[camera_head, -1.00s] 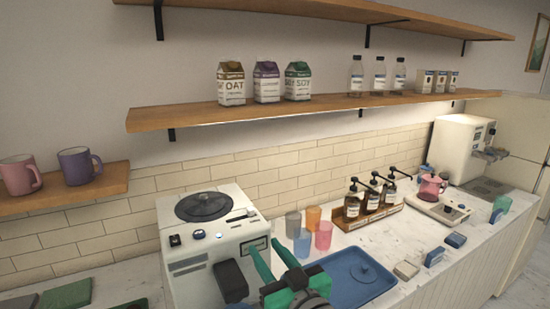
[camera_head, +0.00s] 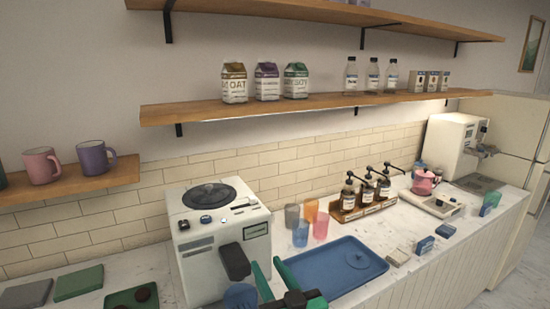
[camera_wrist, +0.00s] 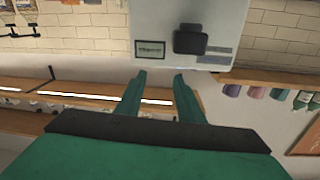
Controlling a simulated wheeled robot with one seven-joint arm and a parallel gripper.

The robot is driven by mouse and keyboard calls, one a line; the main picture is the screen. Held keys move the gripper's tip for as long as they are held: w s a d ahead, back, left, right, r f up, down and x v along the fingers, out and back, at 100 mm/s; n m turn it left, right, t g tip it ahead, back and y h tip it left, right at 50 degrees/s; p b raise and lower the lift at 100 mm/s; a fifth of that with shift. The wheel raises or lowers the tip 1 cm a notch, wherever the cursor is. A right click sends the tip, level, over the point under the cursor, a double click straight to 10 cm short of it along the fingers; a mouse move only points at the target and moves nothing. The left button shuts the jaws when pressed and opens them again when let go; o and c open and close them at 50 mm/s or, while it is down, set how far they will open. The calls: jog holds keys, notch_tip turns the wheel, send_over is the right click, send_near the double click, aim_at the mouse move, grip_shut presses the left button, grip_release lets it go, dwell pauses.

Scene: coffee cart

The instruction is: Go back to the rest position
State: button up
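My gripper (camera_head: 272,284) shows at the bottom of the head view, in front of the white machine (camera_head: 215,252) and left of the blue tray (camera_head: 340,270). In the wrist view my gripper (camera_wrist: 158,82) has its two green fingers apart with nothing between them. The wrist picture looks upside down, with the white machine (camera_wrist: 150,15) at the top, beyond the fingertips. No object is held.
A shelf (camera_head: 330,104) with cartons and bottles runs along the wall. A mug shelf (camera_head: 90,182) is at left. Cups (camera_head: 320,226), a pump-bottle rack (camera_head: 362,210) and a pink pitcher (camera_head: 424,182) on a scale stand on the counter.

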jog(key=s+f+m+h, duration=0.2)
jog(key=s+f, duration=0.3)
jog(key=f, duration=0.3)
jog(key=s+d+f+m+h, duration=0.15)
jog(key=s+f, duration=0.25)
jog(key=f, duration=0.4)
jog(key=s+f+m+h, duration=0.3)
jog(key=s+f, duration=0.2)
jog(key=f, duration=0.2)
jog(key=s+f+n, duration=0.1)
jog(key=s+f, duration=0.2)
jog(key=s, duration=1)
jog(key=s+f+n+g, duration=0.1)
jog(key=s+f+n, duration=0.1)
jog(key=s, duration=1.1)
jog(key=shift+s+f+h, duration=0.15)
jog(key=shift+f+h, duration=0.2)
jog(key=shift+f, duration=0.05)
jog(key=shift+a, duration=0.15)
